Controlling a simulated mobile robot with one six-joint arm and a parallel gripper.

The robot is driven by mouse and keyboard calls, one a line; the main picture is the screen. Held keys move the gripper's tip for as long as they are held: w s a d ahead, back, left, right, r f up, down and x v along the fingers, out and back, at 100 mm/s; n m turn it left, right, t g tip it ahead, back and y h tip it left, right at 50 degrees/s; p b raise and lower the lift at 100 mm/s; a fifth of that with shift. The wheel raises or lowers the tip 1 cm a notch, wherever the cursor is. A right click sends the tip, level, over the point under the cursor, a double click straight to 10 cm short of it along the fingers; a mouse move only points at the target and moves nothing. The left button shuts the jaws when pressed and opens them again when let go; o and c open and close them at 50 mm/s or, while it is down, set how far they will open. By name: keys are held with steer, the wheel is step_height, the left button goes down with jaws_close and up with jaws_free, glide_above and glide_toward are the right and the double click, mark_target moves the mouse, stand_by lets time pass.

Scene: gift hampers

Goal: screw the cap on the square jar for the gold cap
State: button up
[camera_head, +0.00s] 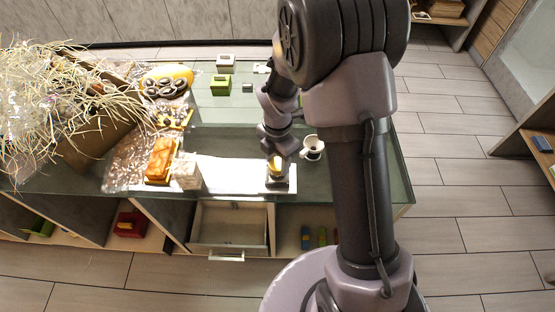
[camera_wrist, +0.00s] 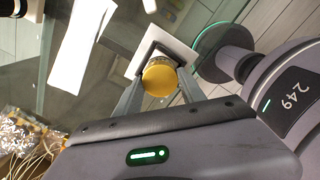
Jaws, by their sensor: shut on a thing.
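The gold cap (camera_wrist: 160,79) sits between the fingers of my gripper (camera_wrist: 158,86) in the wrist view, and the gripper is shut on it. In the head view the cap (camera_head: 275,163) shows as a small yellow spot below my wrist, near the front edge of the glass counter. A pale square piece (camera_wrist: 178,38) lies under and beyond the cap, with a dark edge close to the cap. I cannot tell how much of this is the square jar, or whether the cap touches the jar, since the cap and fingers cover that spot.
A white cup (camera_head: 313,148) stands just right of my gripper. An orange-brown loaf-like pack (camera_head: 160,160) and a clear box (camera_head: 186,172) stand left. Green (camera_head: 221,84) and white boxes are at the back. An open drawer (camera_head: 229,225) is below the counter's front edge.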

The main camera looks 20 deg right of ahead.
steer(key=o, duration=0.6)
steer(key=shift+c, duration=0.2)
steer(key=c, duration=0.7)
steer(key=shift+f+m, duration=0.1)
steer(key=shift+m, duration=1)
steer(key=shift+m+b, duration=0.35)
steer(key=shift+m, duration=0.55)
steer(key=m, duration=0.3)
steer(key=shift+b, duration=0.4)
steer(key=shift+m+b, duration=0.5)
steer(key=shift+m, duration=2.2)
steer(key=shift+c, duration=0.2)
steer(key=m+b, duration=0.1)
steer(key=m, duration=0.2)
steer(key=shift+m, duration=0.5)
